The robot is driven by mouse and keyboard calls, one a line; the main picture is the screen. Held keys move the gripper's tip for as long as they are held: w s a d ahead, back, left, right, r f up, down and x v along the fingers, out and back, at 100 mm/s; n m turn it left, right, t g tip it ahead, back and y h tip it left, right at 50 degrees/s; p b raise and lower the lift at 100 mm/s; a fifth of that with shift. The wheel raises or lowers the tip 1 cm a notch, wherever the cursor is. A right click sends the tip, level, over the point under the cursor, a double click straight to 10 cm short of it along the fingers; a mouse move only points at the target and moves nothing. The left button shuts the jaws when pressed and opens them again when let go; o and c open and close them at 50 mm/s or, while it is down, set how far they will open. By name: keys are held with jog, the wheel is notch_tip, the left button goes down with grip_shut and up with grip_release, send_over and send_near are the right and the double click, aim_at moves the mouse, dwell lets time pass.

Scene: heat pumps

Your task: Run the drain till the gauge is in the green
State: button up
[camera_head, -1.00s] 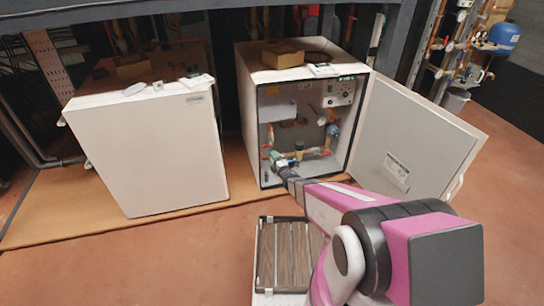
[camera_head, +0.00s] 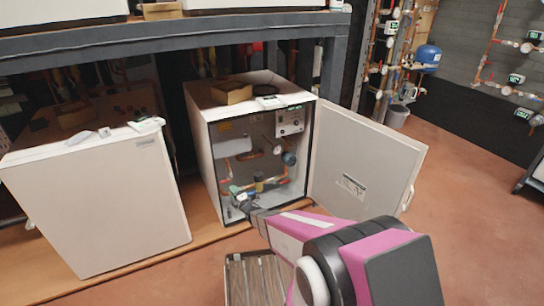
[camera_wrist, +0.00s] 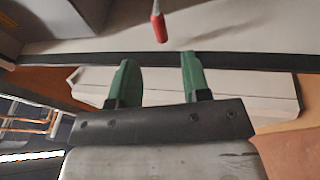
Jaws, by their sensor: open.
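The open white cabinet (camera_head: 204,140) shows copper pipework, a control panel (camera_head: 290,121) and a blue round fitting (camera_head: 289,158) inside. A small round dial, perhaps the gauge (camera_head: 277,150), sits left of the blue fitting; its reading is too small to tell. My gripper (camera_head: 240,193) is at the lower left of the cabinet opening. In the wrist view my gripper (camera_wrist: 154,72) has its green fingers apart, with nothing between them. A red-tipped part (camera_wrist: 158,27), perhaps the drain handle, is beyond the fingertips, apart from them. My arm hides part of the cabinet's lower front.
The cabinet door (camera_head: 365,160) stands open to the right. A closed white cabinet (camera_head: 100,205) stands at the left. A slatted crate (camera_head: 250,280) is on the floor below my arm. A grey shelf beam (camera_head: 150,36) runs above. The floor at right is clear.

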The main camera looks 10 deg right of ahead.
dwell(0.6)
jog(key=n+g+y, duration=0.4)
jog(key=g, duration=0.5)
send_near(224, 182)
jog(key=shift+g, duration=0.4)
jog(key=x, duration=0.7)
jog(key=w+x, duration=0.1)
jog(key=x, duration=0.2)
jog(key=shift+w+d+f, duration=0.1)
jog(key=shift+w, duration=0.1)
grip_shut()
